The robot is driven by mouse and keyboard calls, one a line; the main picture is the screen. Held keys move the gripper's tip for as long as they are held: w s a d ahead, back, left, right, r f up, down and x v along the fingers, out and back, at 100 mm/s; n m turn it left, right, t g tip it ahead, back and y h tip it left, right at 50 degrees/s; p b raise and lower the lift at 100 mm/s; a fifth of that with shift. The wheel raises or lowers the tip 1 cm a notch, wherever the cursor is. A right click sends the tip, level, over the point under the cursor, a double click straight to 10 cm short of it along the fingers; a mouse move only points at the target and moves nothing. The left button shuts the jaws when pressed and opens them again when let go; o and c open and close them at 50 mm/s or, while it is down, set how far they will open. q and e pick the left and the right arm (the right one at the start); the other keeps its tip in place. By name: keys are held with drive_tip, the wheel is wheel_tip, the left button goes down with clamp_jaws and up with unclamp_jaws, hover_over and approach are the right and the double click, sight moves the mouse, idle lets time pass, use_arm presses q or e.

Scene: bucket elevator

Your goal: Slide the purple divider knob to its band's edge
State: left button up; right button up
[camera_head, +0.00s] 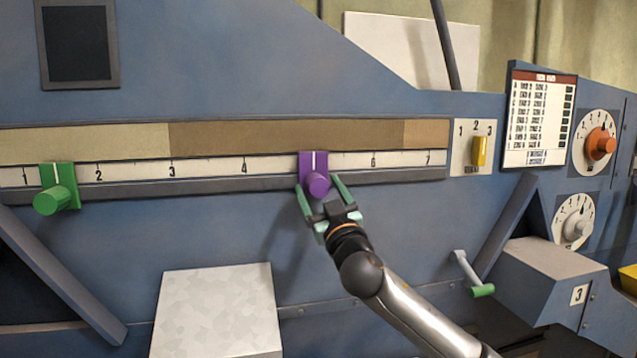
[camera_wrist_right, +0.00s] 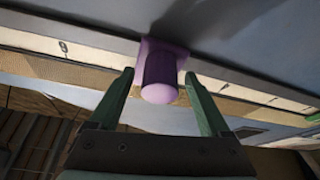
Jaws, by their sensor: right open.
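The purple divider knob (camera_head: 316,180) sits on the numbered scale rail (camera_head: 215,168) near 5, between the marks 4 and 6. Above the scale runs a band of a pale left part, a dark brown middle part (camera_head: 280,135) and a lighter right part (camera_head: 426,133). The edge between brown and lighter right part lies to the right of the purple knob. My right gripper (camera_head: 318,190) is open, its green fingers on either side of the knob. In the wrist view the purple knob (camera_wrist_right: 160,85) stands between the two fingers (camera_wrist_right: 160,100), with gaps showing. My left gripper is not in view.
A green knob (camera_head: 55,190) sits on the same rail between 1 and 2. A yellow switch (camera_head: 479,151), an orange dial (camera_head: 600,143) and a grey dial (camera_head: 576,225) are at the right. A pale box (camera_head: 218,312) stands below the rail. The rail right of the purple knob is clear.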

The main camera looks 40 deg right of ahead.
drive_tip(key=shift+w+d+r, duration=0.1)
drive_tip(key=shift+w, duration=0.15)
drive_tip(key=shift+c, duration=0.3)
clamp_jaws()
idle(0.6)
